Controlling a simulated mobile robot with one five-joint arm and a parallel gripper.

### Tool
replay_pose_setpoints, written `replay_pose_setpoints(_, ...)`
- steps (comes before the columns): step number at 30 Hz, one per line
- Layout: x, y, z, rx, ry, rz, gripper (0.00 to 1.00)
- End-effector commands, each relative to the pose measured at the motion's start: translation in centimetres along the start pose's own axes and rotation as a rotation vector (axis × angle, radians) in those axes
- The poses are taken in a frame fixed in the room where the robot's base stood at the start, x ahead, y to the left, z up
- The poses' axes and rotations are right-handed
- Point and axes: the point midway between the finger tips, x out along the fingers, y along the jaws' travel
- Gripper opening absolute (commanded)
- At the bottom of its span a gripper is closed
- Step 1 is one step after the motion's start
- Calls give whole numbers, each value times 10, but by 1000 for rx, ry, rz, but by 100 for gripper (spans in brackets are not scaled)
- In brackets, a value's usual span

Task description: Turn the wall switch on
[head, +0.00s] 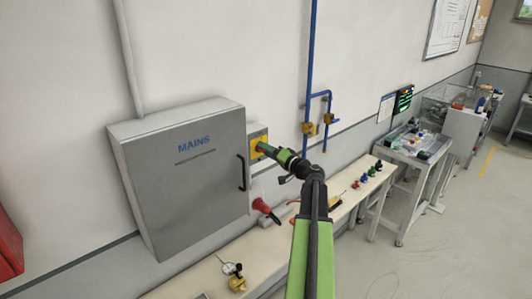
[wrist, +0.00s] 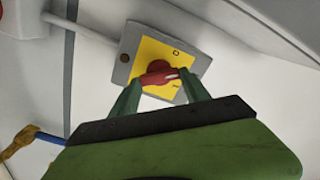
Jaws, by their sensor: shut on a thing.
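The wall switch is a grey box with a yellow plate (wrist: 178,57) and a red knob (wrist: 158,74). In the head view its yellow plate (head: 258,137) shows just right of the MAINS cabinet, partly hidden by my gripper (head: 264,148). In the wrist view my gripper (wrist: 158,82) has its two green fingers on either side of the red knob, shut on it. A white mark on the knob points to the right in the wrist view. The marks on the plate are too small to read surely.
The grey MAINS cabinet (head: 185,175) with a black handle stands left of the switch. A red plug-like fitting (head: 264,208) sits below it. A long bench (head: 205,275) with small items runs along the wall. Blue pipes (head: 309,80) rise to the right. Floor at right is clear.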

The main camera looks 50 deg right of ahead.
Motion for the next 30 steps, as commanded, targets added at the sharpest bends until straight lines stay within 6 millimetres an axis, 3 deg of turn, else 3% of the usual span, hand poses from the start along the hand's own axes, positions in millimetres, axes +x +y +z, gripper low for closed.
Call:
replay_pose_setpoints(15, 0, 1, -2, 448, 5, -4, 14)
replay_pose_setpoints(30, 0, 2, -2, 634, 6, -4, 14)
